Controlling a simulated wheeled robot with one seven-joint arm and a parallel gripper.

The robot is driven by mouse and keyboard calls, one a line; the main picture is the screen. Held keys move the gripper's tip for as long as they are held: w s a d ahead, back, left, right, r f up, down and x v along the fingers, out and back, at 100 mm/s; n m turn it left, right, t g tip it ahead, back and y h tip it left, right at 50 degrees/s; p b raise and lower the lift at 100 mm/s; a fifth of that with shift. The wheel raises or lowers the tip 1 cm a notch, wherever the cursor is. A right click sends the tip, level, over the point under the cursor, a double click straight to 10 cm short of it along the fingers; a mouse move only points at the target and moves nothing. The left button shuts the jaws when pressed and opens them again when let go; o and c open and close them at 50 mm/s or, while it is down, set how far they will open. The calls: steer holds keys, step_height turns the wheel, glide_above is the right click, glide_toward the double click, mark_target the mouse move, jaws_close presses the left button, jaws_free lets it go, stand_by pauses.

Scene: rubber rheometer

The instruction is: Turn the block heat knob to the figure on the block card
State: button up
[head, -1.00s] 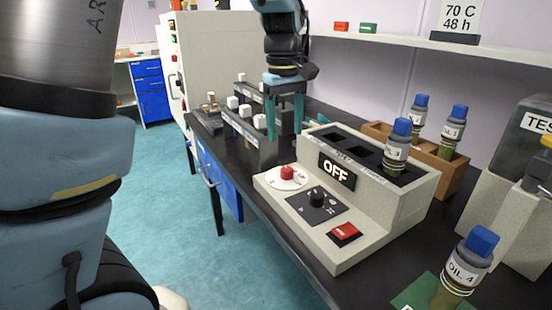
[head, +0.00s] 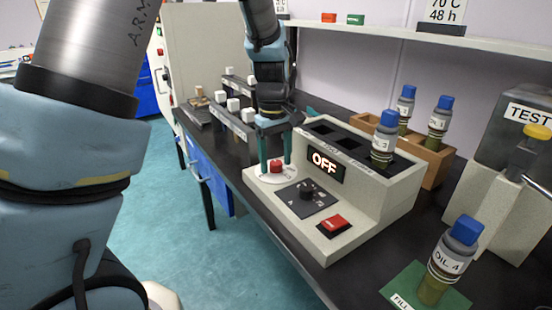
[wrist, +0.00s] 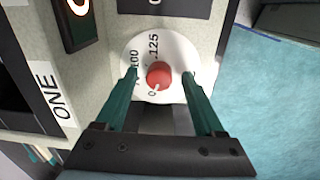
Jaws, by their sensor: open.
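A red knob (head: 275,167) sits on a round white dial (head: 262,178) on the pale heating block unit (head: 340,235). The wrist view shows the red knob (wrist: 159,75) and printed figures including 0, 100 and 125. My gripper (head: 275,163) is open and points down over the dial. In the wrist view its teal fingertips (wrist: 160,78) stand on either side of the knob, with a gap on both sides. The display (head: 324,163) reads OFF. A card (head: 446,10) on the shelf reads 70 C, 48 h; its top is cut off.
A black knob (head: 307,193) and a red switch (head: 333,224) are on the same panel. Bottle OIL 3 (head: 383,145) stands in the block, and OIL 4 (head: 450,265) on a green mat (head: 400,292). A wooden rack (head: 436,168) and TEST machine (head: 500,150) stand at right.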

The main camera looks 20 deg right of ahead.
steer(key=shift+c, duration=0.3)
jaws_close()
steer(key=shift+m, duration=0.4)
steer(key=m+p, duration=0.1)
steer(key=m, duration=0.3)
steer(key=shift+m+p, duration=0.5)
steer(key=shift+m, duration=2)
steer(key=shift+o, duration=0.3)
jaws_free()
